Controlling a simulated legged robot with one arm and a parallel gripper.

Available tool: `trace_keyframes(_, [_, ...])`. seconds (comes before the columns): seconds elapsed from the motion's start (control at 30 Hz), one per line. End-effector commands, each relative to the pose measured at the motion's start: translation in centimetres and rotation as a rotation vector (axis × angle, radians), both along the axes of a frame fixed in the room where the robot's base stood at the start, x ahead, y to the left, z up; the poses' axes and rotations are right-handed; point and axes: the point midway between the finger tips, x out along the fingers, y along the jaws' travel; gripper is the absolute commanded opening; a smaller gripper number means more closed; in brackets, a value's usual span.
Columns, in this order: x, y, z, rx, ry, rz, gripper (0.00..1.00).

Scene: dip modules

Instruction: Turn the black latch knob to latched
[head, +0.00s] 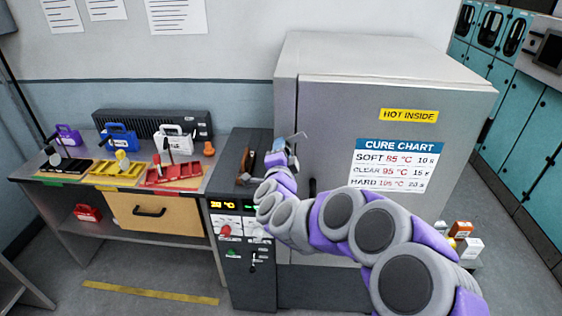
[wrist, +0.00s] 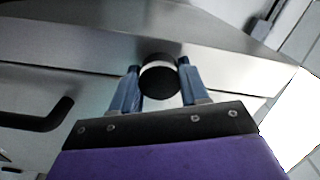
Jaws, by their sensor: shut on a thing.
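The black latch knob (wrist: 158,82) is round, with a pale band across its upper part, and shows in the middle of the wrist view. My gripper (wrist: 158,80) is shut on it, one blue-grey finger on each side. The knob sits by a grey metal panel edge. In the head view my gripper (head: 292,146) is at the left side of the large grey oven (head: 340,110), and I cannot make out the knob there. The frames do not clearly show whether the knob is at latched.
A black bar handle (wrist: 40,118) is left of the knob in the wrist view. A dark control cabinet (head: 252,275) with a lit display stands left of the oven. A workbench (head: 150,260) with trays (head: 170,175) stands farther left.

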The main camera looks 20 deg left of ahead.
Motion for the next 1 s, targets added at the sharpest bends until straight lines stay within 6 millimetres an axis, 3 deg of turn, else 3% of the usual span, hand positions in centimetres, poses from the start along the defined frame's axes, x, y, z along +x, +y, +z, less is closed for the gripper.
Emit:
trace_keyframes(0.5, [0.20,-0.42,-0.47,0.413,0.100,-0.007,0.00])
trace_keyframes(1.0, [0.18,-0.49,-0.65,0.553,0.141,-0.009,0.00])
